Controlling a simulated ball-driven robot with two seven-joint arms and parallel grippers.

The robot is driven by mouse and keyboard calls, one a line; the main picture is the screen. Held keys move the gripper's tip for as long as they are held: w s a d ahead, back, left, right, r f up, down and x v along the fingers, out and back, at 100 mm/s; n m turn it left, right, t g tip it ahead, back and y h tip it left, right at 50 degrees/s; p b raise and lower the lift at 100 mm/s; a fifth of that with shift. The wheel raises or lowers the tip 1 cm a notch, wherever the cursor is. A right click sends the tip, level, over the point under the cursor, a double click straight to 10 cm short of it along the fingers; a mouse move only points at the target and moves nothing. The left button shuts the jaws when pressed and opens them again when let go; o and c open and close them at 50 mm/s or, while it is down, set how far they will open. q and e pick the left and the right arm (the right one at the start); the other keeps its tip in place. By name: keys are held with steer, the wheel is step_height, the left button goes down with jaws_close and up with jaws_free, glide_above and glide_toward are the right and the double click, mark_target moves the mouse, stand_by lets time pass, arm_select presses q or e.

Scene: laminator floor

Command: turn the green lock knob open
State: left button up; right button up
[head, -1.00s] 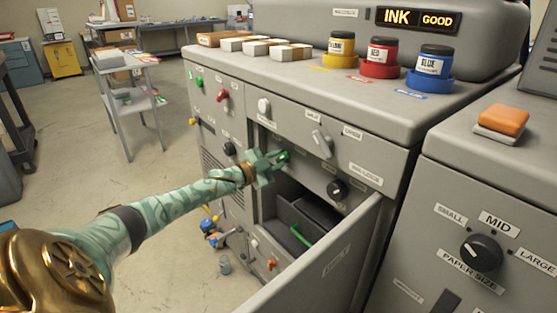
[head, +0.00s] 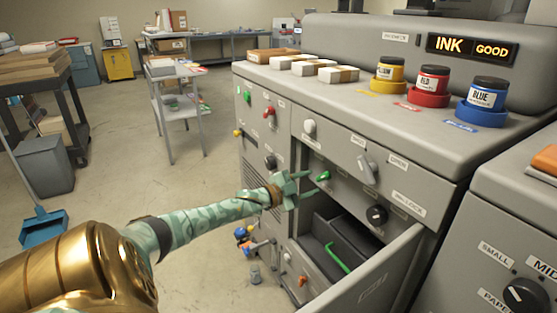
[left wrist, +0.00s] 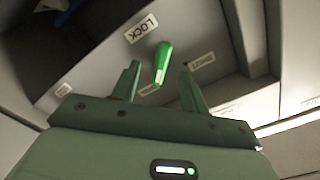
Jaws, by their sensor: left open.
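The green lock knob (head: 322,175) sits on the grey machine's recessed front panel, above an open compartment. In the left wrist view the knob (left wrist: 162,62) is a long green handle, slightly tilted, below a LOCK label (left wrist: 142,28). Another label (left wrist: 202,61) is to its right. My left gripper (head: 308,183) is in front of the knob, just to its left in the head view. In the left wrist view its open fingers (left wrist: 160,82) stand on either side of the knob's lower end, with gaps visible. I cannot tell the exact depth between them. My right gripper is not in view.
An open grey door (head: 372,285) hangs below and right of the knob. A green handle (head: 337,257) is in the compartment. Ink pots stand on top. Open floor is at left.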

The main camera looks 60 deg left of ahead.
arm_select(q)
steer(key=s+a+p, duration=0.1)
steer(key=s+p, duration=0.3)
steer(key=s, duration=0.7)
steer(key=shift+s, duration=0.3)
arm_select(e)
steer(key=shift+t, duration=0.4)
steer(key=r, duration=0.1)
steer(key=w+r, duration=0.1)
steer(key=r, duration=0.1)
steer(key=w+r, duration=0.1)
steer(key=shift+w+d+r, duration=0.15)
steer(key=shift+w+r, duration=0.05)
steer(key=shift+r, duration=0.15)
arm_select(q)
steer(key=shift+r, duration=0.1)
